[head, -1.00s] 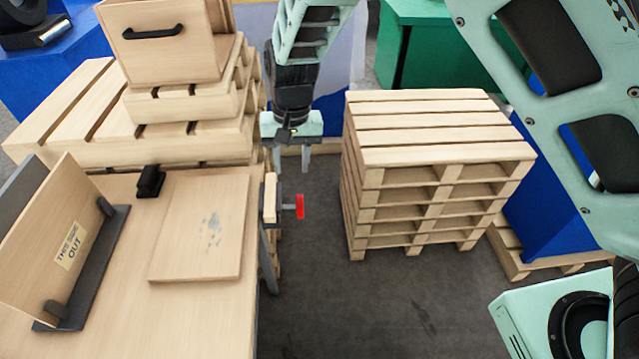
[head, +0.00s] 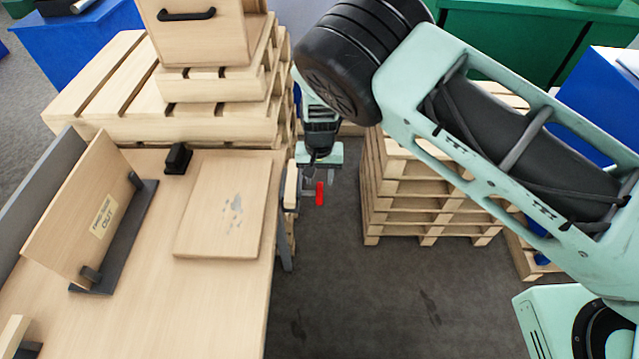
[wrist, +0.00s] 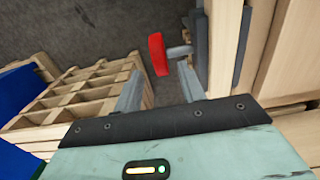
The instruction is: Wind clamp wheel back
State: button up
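The clamp's red wheel (head: 320,193) sits on a short spindle out from the right edge of the wooden bench. In the wrist view the wheel (wrist: 157,54) shows at the fingertips, edge-on, with its grey spindle to the right. The clamp body (head: 291,188) is at the bench edge, partly hidden. My gripper (head: 318,181) is at the wheel, pointing down. In the wrist view my gripper (wrist: 160,68) is open, with the wheel in line with the gap between its fingers. I see no contact; how deep the wheel sits between them is unclear.
A pallet stack (head: 430,200) stands close to the right of the gripper. Loaded pallets (head: 120,125) stand behind the bench. A loose board (head: 225,208) and an upright panel in a dark holder (head: 90,225) are on the bench top (head: 170,310). The floor (head: 340,300) in front is clear.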

aim_at(319, 186)
jog(key=shift+f+p, duration=0.6)
jog(key=shift+f, duration=2.15)
grip_shut()
